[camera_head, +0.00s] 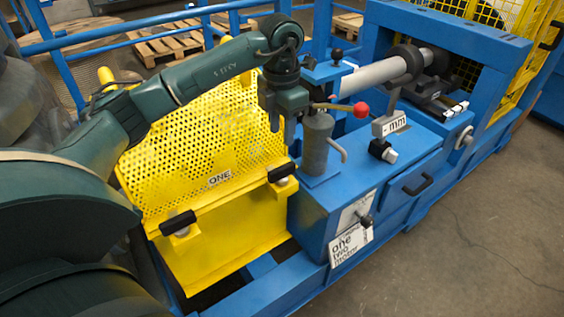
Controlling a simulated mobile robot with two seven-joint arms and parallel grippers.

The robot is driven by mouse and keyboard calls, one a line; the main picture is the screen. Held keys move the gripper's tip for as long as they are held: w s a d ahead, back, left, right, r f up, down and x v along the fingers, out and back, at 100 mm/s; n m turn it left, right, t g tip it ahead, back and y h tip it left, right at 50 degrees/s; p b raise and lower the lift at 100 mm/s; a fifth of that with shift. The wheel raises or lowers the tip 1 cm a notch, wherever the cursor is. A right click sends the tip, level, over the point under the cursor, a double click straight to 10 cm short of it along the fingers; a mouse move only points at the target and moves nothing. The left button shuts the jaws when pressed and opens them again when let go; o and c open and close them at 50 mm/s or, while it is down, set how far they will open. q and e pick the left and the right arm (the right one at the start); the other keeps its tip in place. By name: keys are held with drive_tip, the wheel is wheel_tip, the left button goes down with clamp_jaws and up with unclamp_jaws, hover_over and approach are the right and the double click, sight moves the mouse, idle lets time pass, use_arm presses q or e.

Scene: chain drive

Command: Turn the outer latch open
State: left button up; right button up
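The yellow perforated guard (215,125) carries two black latches on its front edge. The left latch (178,222) is at the near left corner, and the right latch (281,172) is at the right end by the blue housing. Both lie along the edge; I cannot tell which one is the outer latch. My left gripper (282,138) points down above and behind the right latch, close to the grey cylinder. Its two fingers look apart, with nothing seen between them. It is clear of both latches. My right gripper is out of view.
The grey upright cylinder (316,145), with a red-knobbed lever (361,110), stands just right of my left gripper. The blue housing (345,185) has a handle and knobs. A grey shaft (375,75) lies behind. Floor (480,240) is free at right.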

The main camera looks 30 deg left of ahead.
sight(282, 167)
use_arm(q)
wheel_tip(282, 167, down, 12)
drive_tip(key=shift+r, duration=0.2)
clamp_jaws()
idle(0.5)
